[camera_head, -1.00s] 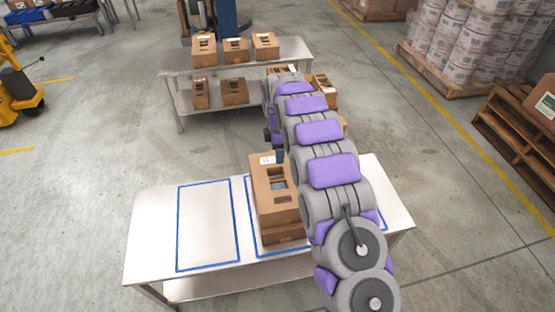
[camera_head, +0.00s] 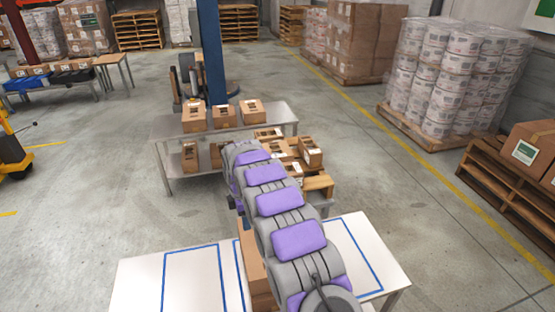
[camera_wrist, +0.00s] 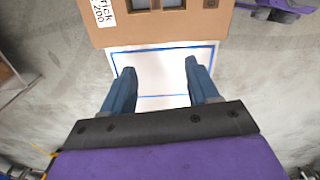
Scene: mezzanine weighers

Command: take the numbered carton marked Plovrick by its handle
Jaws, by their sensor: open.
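A brown carton (camera_wrist: 150,34) lies at the top of the wrist view, cut off by the frame edge. Its white label (camera_wrist: 105,12) shows only a part reading "rick" and "200". Grey-looking openings (camera_wrist: 158,4) show beside the label; the handle itself is not clear. My gripper (camera_wrist: 159,68) is open and empty, its blue fingertips a little short of the carton's near edge in the picture. In the head view, a carton (camera_head: 257,270) on the near white table (camera_head: 135,285) is mostly hidden behind my arm, and my gripper is hidden.
Blue outlines (camera_head: 192,250) mark the near table; its left outlined area is empty. A grey table (camera_head: 165,132) behind bears several cartons on its top and lower shelf. More cartons (camera_head: 310,150) stand on wood right of it. Stacked pallets (camera_head: 490,175) stand at right.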

